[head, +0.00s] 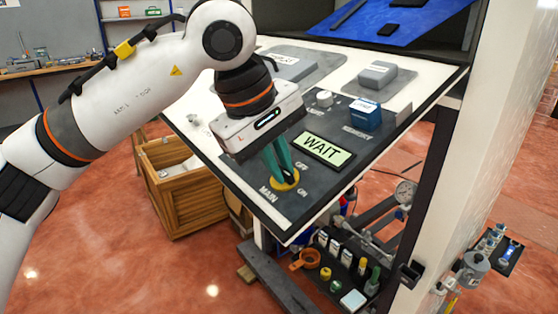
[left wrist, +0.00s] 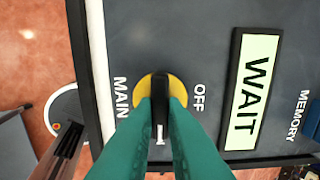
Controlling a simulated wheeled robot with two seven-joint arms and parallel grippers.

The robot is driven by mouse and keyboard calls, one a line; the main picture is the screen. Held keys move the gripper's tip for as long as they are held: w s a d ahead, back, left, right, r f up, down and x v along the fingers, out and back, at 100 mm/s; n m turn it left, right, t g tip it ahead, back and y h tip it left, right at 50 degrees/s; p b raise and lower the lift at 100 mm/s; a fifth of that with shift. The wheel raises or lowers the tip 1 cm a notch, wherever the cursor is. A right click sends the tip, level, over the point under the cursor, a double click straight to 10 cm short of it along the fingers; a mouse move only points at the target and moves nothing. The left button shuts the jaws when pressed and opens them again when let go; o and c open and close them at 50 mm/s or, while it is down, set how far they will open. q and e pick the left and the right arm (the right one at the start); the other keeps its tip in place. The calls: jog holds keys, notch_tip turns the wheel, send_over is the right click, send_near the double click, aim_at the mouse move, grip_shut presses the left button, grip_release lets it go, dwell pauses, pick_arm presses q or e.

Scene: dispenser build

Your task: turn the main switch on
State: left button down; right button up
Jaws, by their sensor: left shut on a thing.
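The main switch is a black handle (left wrist: 160,97) on a yellow disc (head: 285,183), near the lower corner of the dark panel. The labels MAIN, OFF and ON surround it. My left gripper (head: 284,176) has its green fingers down at the switch. In the left wrist view, the gripper (left wrist: 161,125) is shut on the handle, one finger on each side. The handle's white-marked end points down there, not toward OFF at the right.
A lit WAIT display (head: 324,149) sits beside the switch. A blue block (head: 365,114) and a small white knob (head: 324,98) stand farther up the panel. A wooden crate (head: 188,198) is on the floor to the left. Bottles and fittings (head: 345,259) sit below the panel.

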dwell(0.4)
pick_arm(q)
jog(key=c, duration=1.5)
grip_release()
jog(key=shift+r, duration=0.15)
jog(key=v, duration=1.1)
jog(key=shift+s+a+r, duration=0.1)
jog(key=shift+a+r, duration=0.05)
jog(key=shift+r, duration=0.2)
